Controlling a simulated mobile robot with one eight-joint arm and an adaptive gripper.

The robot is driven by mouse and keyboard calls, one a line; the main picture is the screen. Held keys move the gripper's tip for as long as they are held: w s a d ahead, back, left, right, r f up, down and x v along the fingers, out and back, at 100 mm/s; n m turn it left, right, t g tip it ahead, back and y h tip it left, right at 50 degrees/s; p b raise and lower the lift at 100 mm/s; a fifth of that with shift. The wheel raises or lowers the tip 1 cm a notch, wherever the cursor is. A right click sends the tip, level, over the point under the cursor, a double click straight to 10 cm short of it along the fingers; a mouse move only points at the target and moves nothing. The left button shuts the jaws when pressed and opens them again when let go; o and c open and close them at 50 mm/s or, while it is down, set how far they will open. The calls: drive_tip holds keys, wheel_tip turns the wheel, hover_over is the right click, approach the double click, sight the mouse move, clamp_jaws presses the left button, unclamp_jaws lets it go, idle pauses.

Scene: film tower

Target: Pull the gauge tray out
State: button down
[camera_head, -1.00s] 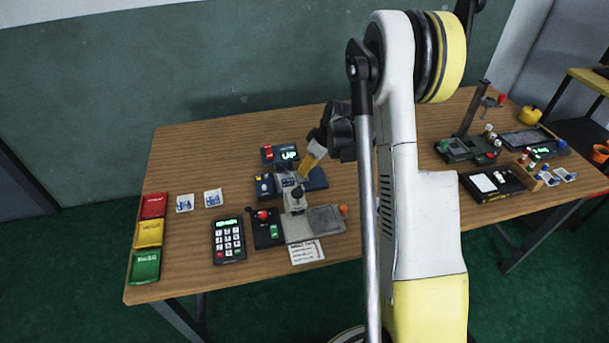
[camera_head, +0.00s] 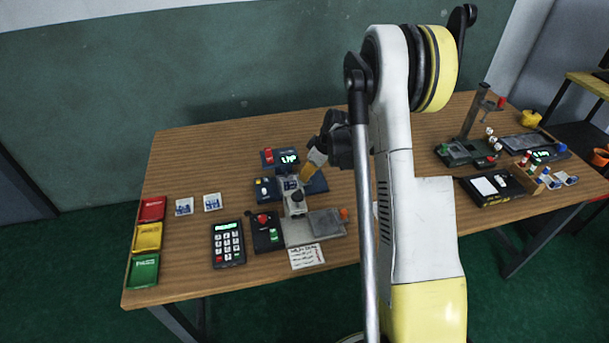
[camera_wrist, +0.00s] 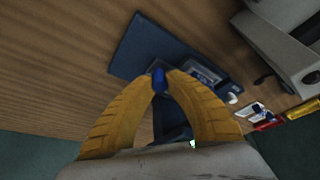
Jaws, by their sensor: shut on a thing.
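The gauge tray (camera_wrist: 140,48) is a dark blue flat piece with a blue knob (camera_wrist: 158,80). A small picture card (camera_wrist: 204,76) lies beside the knob in the wrist view. In the head view the dark blue part (camera_head: 318,184) sits at the back of the grey device on the table. My gripper (camera_wrist: 162,74) has its two yellow fingers shut on the blue knob. In the head view my gripper (camera_head: 307,174) reaches down to the tray from the right. The fingers hide part of the knob and tray.
A grey plate with an orange knob (camera_head: 326,222) stands in front of the tray. A keypad (camera_head: 228,243), a red-and-green control box (camera_head: 267,230) and a display (camera_head: 287,160) surround it. Coloured bins (camera_head: 148,237) line the left edge. Table behind is clear.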

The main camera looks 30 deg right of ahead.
sight(324, 177)
drive_tip(key=d, duration=0.2)
drive_tip(key=s+d, duration=0.1)
drive_tip(key=d, duration=0.1)
drive_tip(key=s+d, duration=0.1)
drive_tip(key=d, duration=0.1)
drive_tip(key=shift+d, duration=0.35)
drive_tip(key=c, duration=1.6)
unclamp_jaws()
drive_tip(key=shift+d, duration=0.15)
drive_tip(key=v, duration=1.2)
